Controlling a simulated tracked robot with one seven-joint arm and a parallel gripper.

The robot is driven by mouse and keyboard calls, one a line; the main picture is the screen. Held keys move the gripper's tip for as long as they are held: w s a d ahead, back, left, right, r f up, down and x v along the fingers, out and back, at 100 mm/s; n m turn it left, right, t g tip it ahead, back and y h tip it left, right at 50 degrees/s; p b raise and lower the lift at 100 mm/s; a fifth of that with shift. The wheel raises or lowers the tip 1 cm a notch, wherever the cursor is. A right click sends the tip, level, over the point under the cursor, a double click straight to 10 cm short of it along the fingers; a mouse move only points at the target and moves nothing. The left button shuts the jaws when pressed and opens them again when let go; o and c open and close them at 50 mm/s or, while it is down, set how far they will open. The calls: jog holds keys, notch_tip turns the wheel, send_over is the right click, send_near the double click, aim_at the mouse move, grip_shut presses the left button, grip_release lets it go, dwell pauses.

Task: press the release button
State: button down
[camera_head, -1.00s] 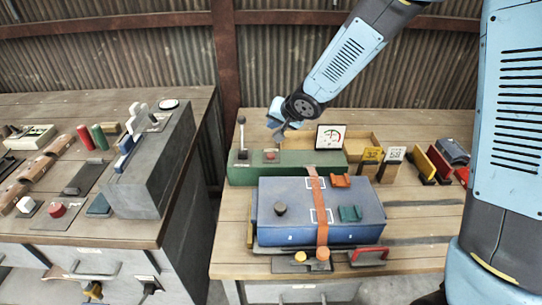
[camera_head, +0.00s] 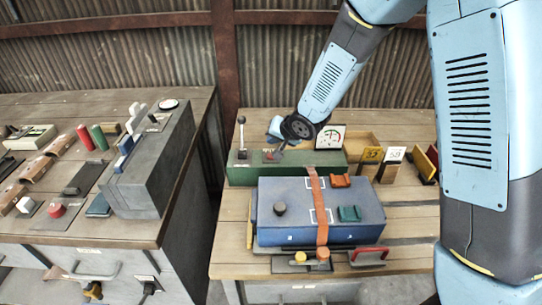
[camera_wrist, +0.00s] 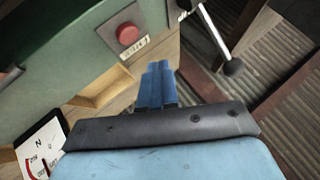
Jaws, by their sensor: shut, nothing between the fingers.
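A round red button (camera_wrist: 127,34) sits on a grey plate on top of the green box (camera_head: 330,161), with a small label beside it that I cannot read clearly. In the head view the red button (camera_head: 267,156) is partly hidden by my gripper (camera_head: 273,153), which is just over it, fingers pointing down. In the wrist view my blue fingers (camera_wrist: 158,66) are closed together and empty. Their tips appear to the right of and below the button there. I cannot tell the exact gap; no contact is clear.
A black-knobbed lever (camera_head: 241,135) stands left of the button on the green box; its knob (camera_wrist: 233,67) also shows in the wrist view. A gauge (camera_head: 330,137) stands to the right. A blue case (camera_head: 350,222) lies in front. Another red button (camera_head: 57,210) is on the left bench.

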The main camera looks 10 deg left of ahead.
jog(key=shift+f, duration=1.55)
jog(key=shift+f, duration=0.8)
dwell(1.8)
jog(key=shift+r, duration=0.9)
jog(key=shift+r, duration=2.5)
